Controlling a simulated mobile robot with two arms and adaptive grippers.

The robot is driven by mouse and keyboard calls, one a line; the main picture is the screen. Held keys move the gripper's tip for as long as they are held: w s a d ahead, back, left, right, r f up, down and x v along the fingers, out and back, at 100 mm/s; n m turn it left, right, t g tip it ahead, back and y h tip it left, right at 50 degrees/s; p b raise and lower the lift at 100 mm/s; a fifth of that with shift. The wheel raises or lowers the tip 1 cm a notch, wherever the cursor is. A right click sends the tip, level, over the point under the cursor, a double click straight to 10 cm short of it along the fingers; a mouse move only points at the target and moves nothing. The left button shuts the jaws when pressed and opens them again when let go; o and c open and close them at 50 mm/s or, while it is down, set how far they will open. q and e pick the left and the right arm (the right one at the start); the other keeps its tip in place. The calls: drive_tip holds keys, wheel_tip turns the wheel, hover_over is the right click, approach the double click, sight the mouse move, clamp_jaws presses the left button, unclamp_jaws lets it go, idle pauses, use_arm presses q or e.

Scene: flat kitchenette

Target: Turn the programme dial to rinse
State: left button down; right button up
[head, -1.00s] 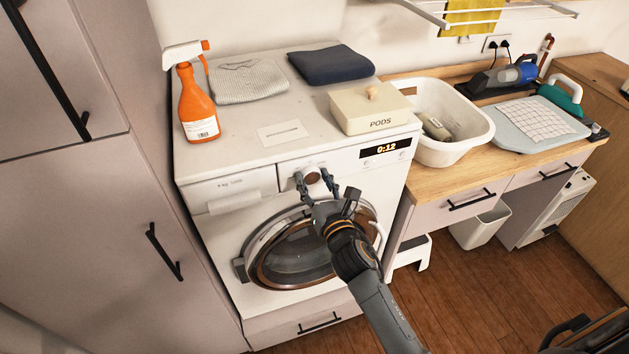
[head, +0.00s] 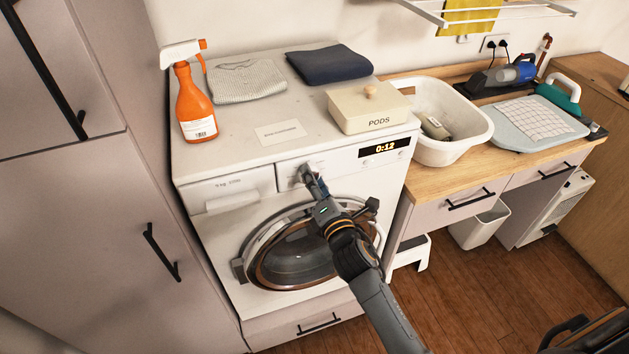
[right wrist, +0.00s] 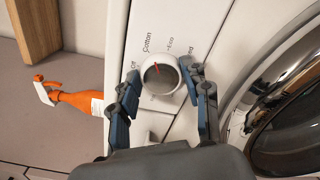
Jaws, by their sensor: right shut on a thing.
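The washing machine (head: 235,245) stands at centre with its round door shut. Its programme dial (right wrist: 161,80) is a white knob with a grey face and a red mark, which points up and left, toward the word Cotton in the right wrist view. Other printed words around it are partly hidden by the fingers. My right gripper (right wrist: 160,72) is shut on the dial, one finger on each side. In the head view the right gripper (head: 309,179) covers most of the dial. My left gripper is not in view.
On the machine top stand an orange spray bottle (head: 195,105), folded cloths (head: 330,63), a card (head: 280,132) and a PODS box (head: 365,112). The display (head: 384,147) reads 0:12. A white basin (head: 462,151) sits on the counter at right. A tall cabinet (head: 75,240) is close on the left.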

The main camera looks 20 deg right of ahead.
drive_tip(key=shift+a+f+n+p, duration=0.15)
drive_tip(key=shift+n+p, duration=0.3)
drive_tip(key=shift+n, duration=4.5)
drive_tip(key=shift+a+n+p, duration=0.2)
drive_tip(key=shift+n+p, duration=0.25)
drive_tip(key=shift+n, duration=4.55)
drive_tip(key=shift+a+f+n+p, duration=0.15)
drive_tip(key=shift+n+p, duration=0.3)
drive_tip(key=shift+n, duration=4.5)
drive_tip(key=shift+r, duration=0.1)
drive_tip(key=o, duration=1.1)
drive_tip(key=shift+o, duration=0.2)
